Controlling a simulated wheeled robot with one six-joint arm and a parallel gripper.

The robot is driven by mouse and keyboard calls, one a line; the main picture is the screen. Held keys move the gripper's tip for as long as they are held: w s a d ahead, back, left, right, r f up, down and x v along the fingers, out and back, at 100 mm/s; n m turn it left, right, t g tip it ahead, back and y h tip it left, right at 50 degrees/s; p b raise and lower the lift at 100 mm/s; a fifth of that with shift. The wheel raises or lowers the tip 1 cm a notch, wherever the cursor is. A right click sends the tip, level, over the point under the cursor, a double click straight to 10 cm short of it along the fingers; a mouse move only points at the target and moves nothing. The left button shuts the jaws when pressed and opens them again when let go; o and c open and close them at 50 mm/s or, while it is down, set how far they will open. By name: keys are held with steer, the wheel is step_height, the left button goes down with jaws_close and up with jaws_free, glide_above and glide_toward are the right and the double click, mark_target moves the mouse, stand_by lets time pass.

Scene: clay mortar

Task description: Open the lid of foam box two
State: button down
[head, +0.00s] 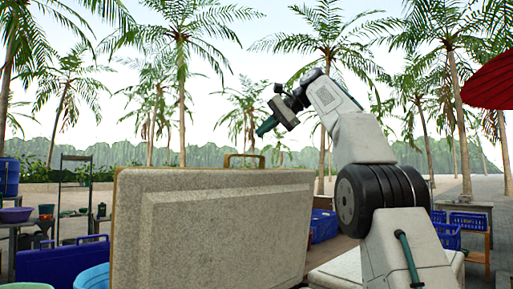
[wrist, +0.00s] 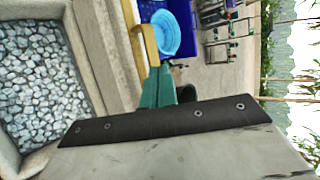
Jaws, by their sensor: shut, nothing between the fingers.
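A speckled, pale foam box lid (head: 210,230) stands upright, large in the middle of the head view. A tan handle (head: 243,160) sits on its top edge; it also shows in the wrist view (wrist: 149,44). The wrist view shows the open foam box (wrist: 98,45) at left, with grey-white ice-like lumps (wrist: 42,85) inside. No number shows on the box. My gripper (head: 265,128) is above and a little right of the handle in the head view, apart from it. Its green fingers (wrist: 157,88) are shut and empty, and overlap the handle's end in the wrist view.
A blue crate (head: 323,226) is behind the lid at right. A blue box (head: 62,263) and a light blue tub (head: 93,277) are at lower left. A shelf rack (head: 75,190) stands farther back. A red umbrella (head: 490,82) hangs at upper right.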

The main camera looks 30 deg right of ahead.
steer(key=s+a+r+t, duration=0.1)
steer(key=s+r, duration=0.3)
steer(key=s, duration=0.3)
steer(key=m+t+h, duration=0.2)
steer(key=t+h, duration=0.2)
glide_toward(248, 154)
steer(key=x, duration=0.6)
steer(key=shift+w+f, duration=0.2)
steer(key=shift+w, duration=0.2)
steer(key=w+a, duration=0.4)
steer(key=w, duration=1.1)
steer(key=shift+w+r, duration=0.25)
steer(key=shift+w, duration=0.05)
steer(key=shift+a, duration=0.15)
